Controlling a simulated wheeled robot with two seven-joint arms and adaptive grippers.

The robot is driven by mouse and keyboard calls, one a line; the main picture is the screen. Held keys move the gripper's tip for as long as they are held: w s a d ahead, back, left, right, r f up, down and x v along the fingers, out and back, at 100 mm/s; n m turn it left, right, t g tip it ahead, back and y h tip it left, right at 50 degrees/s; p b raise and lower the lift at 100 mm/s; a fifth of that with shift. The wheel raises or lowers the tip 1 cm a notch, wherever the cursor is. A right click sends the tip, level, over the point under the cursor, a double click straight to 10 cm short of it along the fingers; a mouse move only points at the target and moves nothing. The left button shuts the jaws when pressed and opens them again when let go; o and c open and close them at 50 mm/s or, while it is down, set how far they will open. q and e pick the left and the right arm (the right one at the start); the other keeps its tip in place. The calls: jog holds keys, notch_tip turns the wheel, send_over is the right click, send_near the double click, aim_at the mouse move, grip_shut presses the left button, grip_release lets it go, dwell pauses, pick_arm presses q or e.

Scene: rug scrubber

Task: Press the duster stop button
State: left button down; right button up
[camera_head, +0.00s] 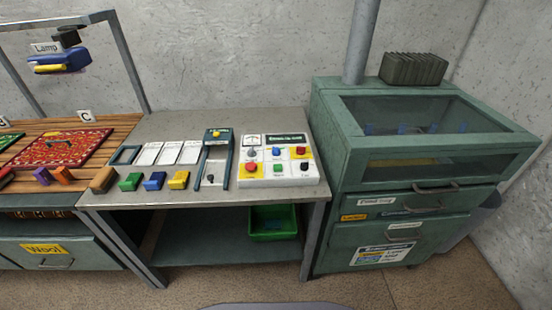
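A white control panel (289,179) lies on the right part of the grey metal table. It carries a gauge, a dark display, and several buttons on white and yellow fields. A larger red button (250,166) is at its lower left, and a smaller red button (300,151) is at its upper right. A blue button (277,152), a green button (277,168) and a black button (304,167) are also on it. The labels are too small to read, so I cannot tell which one is the duster stop. Neither of my grippers is in view.
A green cabinet (349,205) with a glass window and pipe stands right of the table (215,118). Left of the panel are a blue-framed device (217,140), white cards and coloured blocks. A green bin (272,235) sits below. A rug (62,148) lies far left.

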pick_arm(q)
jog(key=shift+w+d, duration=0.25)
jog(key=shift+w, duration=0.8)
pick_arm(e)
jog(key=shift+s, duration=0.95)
